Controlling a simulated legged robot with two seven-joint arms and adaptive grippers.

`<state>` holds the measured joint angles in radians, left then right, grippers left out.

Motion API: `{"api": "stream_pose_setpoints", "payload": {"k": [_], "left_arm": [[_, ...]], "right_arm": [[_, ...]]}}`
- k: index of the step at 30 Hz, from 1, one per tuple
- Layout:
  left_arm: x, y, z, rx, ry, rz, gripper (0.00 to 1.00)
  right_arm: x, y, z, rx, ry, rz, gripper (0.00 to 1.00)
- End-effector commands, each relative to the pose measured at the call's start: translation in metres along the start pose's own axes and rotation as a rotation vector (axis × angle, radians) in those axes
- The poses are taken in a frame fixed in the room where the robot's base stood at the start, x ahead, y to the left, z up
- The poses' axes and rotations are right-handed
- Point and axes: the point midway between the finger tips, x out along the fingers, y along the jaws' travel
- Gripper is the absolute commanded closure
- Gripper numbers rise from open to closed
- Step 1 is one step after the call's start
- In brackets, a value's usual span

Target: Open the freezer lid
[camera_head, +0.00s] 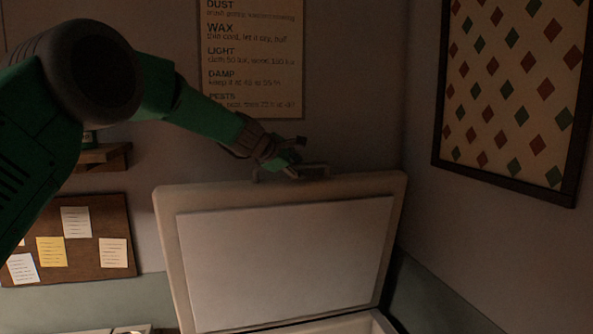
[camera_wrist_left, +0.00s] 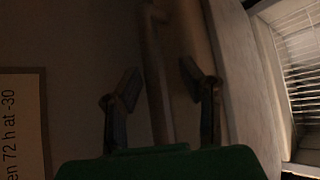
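The freezer lid (camera_head: 170,230) stands raised, close to upright, with its pale inner panel facing me in the head view. Its handle (camera_head: 316,167) sits on the lid's top edge. My left gripper (camera_head: 299,166) is at this handle. In the left wrist view the gripper's two fingers (camera_wrist_left: 160,88) are spread apart, with the handle bar (camera_wrist_left: 155,75) running between them; neither finger clearly presses on it. The lid's edge (camera_wrist_left: 245,80) also shows there. The freezer body (camera_head: 350,324) shows only as a rim at the bottom of the head view. My right gripper is not in view.
A wall stands close behind the lid, with a text poster (camera_head: 255,60) on it. A framed diamond-pattern picture (camera_head: 515,90) hangs on the right wall. A cork board (camera_head: 85,217) and a small shelf (camera_head: 100,157) are at left. A wire basket (camera_wrist_left: 298,60) shows in the wrist view.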

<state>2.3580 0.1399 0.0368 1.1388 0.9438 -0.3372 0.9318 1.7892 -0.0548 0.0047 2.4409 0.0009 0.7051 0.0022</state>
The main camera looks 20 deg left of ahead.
Motion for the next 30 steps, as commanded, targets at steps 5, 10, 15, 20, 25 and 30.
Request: {"api": "stream_pose_setpoints", "payload": {"k": [5, 10, 15, 20, 25, 30], "left_arm": [[0.003, -0.002, -0.007, -0.004, 0.002, -0.006, 0.66], [0.004, -0.004, -0.008, -0.005, 0.004, -0.009, 0.66], [0.004, -0.004, -0.009, -0.005, 0.006, -0.01, 0.66], [0.004, -0.004, -0.009, -0.005, 0.006, -0.01, 0.66], [-0.006, -0.002, -0.009, -0.008, 0.006, -0.007, 0.66], [-0.037, -0.001, -0.008, -0.009, 0.003, -0.005, 0.66]], "right_arm": [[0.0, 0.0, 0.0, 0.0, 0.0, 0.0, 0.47], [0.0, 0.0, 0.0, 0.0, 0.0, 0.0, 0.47], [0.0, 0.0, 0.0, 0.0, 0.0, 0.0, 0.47], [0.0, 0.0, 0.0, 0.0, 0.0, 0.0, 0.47], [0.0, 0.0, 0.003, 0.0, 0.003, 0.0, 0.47], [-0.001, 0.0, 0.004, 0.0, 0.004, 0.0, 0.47]]}}
